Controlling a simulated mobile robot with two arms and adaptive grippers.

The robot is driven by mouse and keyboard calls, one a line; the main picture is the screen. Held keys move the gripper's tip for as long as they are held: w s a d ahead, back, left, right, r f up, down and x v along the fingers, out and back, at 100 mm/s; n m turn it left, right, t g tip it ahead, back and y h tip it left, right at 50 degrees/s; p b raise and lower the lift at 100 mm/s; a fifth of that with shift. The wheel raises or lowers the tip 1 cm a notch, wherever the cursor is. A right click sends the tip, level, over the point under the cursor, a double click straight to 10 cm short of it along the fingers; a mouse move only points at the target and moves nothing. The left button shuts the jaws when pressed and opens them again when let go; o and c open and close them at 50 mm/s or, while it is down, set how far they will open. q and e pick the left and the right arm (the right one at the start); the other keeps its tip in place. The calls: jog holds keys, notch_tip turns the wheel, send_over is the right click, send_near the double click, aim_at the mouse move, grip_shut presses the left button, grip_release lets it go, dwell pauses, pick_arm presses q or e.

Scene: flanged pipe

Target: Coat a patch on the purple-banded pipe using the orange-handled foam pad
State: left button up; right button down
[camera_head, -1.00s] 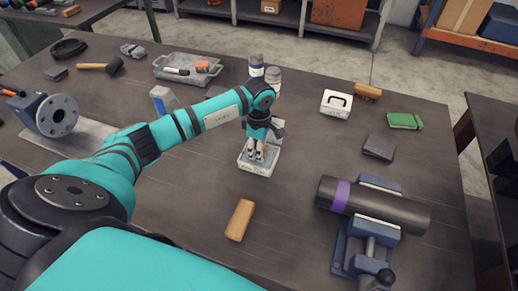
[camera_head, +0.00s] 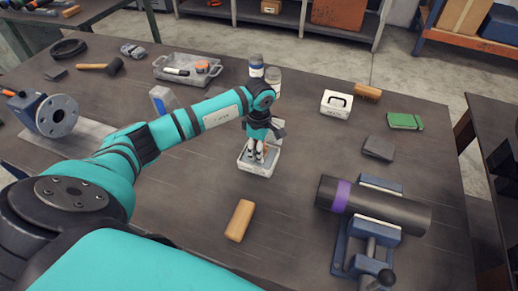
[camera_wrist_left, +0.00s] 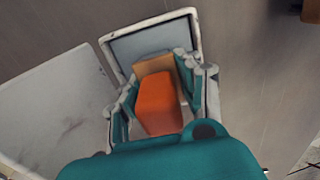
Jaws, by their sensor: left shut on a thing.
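The dark pipe with a purple band (camera_head: 341,195) lies across a blue vise (camera_head: 371,236) at the right of the table. My left gripper (camera_head: 257,158) points down over a small white tray (camera_head: 258,172) near the table's middle. In the left wrist view my left gripper (camera_wrist_left: 160,100) is shut on the orange handle of the foam pad (camera_wrist_left: 158,103). A tan part of the pad (camera_wrist_left: 155,65) shows beyond the handle, within the tray (camera_wrist_left: 150,45). The pad's underside is hidden. My right gripper is not in view.
A wooden block (camera_head: 240,220) lies in front of the tray. Two jars (camera_head: 272,80) stand behind my left wrist. Bare table separates tray and pipe.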

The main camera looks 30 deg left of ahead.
pick_arm(q)
jog(key=shift+r+p, duration=1.85)
jog(key=shift+r, duration=1.65)
